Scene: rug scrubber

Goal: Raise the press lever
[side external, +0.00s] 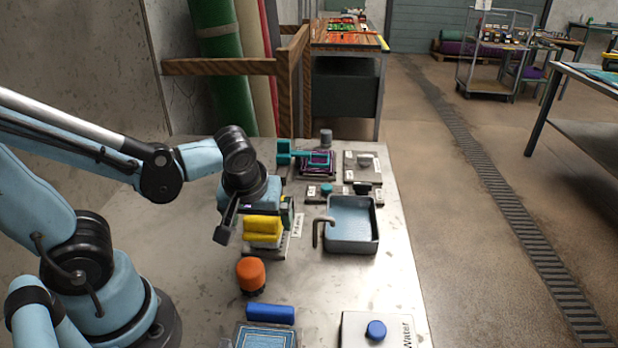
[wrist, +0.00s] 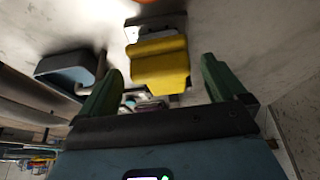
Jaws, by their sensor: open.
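A thick yellow piece (side external: 262,229) on a grey base stands near the middle of the table; it looks like the press lever, but I cannot be sure. It also shows in the wrist view (wrist: 160,64), joined to a grey block. My gripper (side external: 287,213) is beside and partly behind it in the side view. In the wrist view my gripper (wrist: 154,68) has its two green fingers wide apart, with the yellow piece in line with the gap between them. Nothing is held. Whether a finger touches it I cannot tell.
A blue-grey basin (side external: 366,248) with a bent tap (side external: 318,234) stands to the right. An orange knob (side external: 250,273), a blue roll (side external: 270,313) and a box with a blue knob (side external: 376,329) are nearer the camera. Small fixtures crowd the far end.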

